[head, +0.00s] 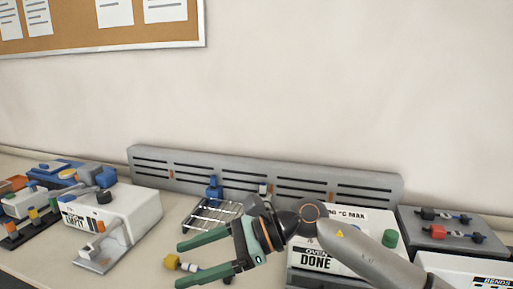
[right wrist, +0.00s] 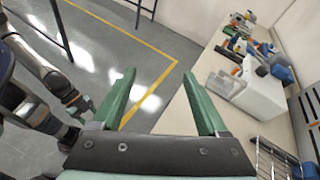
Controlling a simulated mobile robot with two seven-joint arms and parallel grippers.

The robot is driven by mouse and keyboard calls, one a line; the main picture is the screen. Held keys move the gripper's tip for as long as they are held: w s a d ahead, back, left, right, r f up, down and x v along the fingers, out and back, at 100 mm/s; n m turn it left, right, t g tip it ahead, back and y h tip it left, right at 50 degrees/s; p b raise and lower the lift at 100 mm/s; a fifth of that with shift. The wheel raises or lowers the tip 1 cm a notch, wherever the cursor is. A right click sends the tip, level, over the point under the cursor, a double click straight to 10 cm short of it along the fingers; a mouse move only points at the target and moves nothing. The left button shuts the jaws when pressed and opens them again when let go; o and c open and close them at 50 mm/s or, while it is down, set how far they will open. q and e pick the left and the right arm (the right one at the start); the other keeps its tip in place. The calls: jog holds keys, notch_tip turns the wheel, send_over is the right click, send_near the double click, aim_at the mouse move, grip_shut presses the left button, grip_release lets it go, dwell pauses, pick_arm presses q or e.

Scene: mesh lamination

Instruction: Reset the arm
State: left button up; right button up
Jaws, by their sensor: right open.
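My right gripper (head: 190,262) is open and empty in the head view, its two green fingers pointing left above the bench, in front of the wire rack. In the right wrist view its green fingers (right wrist: 160,105) are spread apart with only floor and the bench edge behind them. My right arm comes in from the lower right and covers part of the white oven box (head: 345,217) labelled "DONE". My left gripper is not in the head view.
A wire rack (head: 212,215) stands behind my right gripper. A white machine (head: 130,205) is left of it, with coloured parts farther left. A yellow-ended piece (head: 171,261) lies close to the fingers. A slotted grey rail (head: 250,180) runs along the wall.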

jog(key=w+d+r+m+t+y, duration=0.3)
jog(key=r+m+t+y, duration=0.4)
jog(key=m+t, duration=0.8)
jog(key=w+d+f+m+t+h, duration=0.25)
jog(key=d+f+m+h, duration=0.45)
jog(key=m, duration=0.7)
jog(key=w+d+f+m+t+h, duration=0.1)
jog(key=d+f+m+t+h, duration=0.3)
jog(key=d+m+h, duration=0.7)
jog(key=s+d+f+m+g+h, duration=0.1)
jog(key=s+d+f+m+g, duration=0.3)
jog(key=f, duration=0.4)
jog(key=s+d+f+m+g+h, duration=0.2)
jog(key=s+f+m+g, duration=0.15)
jog(key=f+m, duration=0.35)
jog(key=s+d+f+m+g, duration=0.3)
jog(key=s+f+g, duration=0.15)
jog(key=s, duration=0.55)
jog(key=s+d+f+m+g, duration=0.2)
jog(key=s+f+g, duration=0.3)
jog(key=s, duration=0.6)
jog(key=w+a+f+t+y+p, duration=0.2)
jog(key=w+a+f+t+p, duration=0.1)
jog(key=f+t, duration=0.4)
jog(key=shift+w+a+f, duration=0.7)
jog(key=shift+w+f, duration=0.2)
jog(key=shift+w, duration=0.15)
